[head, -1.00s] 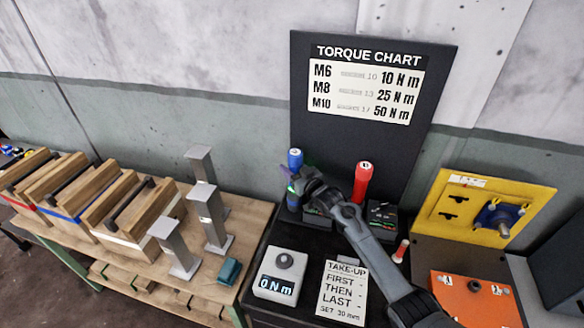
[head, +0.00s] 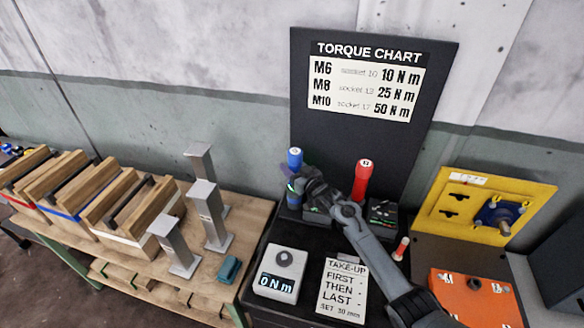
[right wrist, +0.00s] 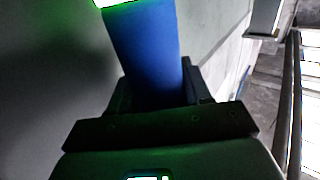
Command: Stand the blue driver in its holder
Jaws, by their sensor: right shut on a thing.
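The blue driver (head: 294,160) stands upright at the back of the black bench, left of the red driver. My right gripper (head: 293,187) is shut on the blue driver, around its body below the top. In the right wrist view the blue driver (right wrist: 145,55) rises between the fingers, with a bright green glow at its upper end. The holder around the blue driver's lower end is mostly hidden behind my gripper, so I cannot tell how it sits there. My left gripper is not in view.
A red driver (head: 363,180) stands upright to the right. A torque chart board (head: 370,135) rises behind. A white meter (head: 281,273) and a take-up card (head: 342,290) lie in front. Grey metal stands (head: 210,217) are to the left, a yellow panel (head: 483,207) to the right.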

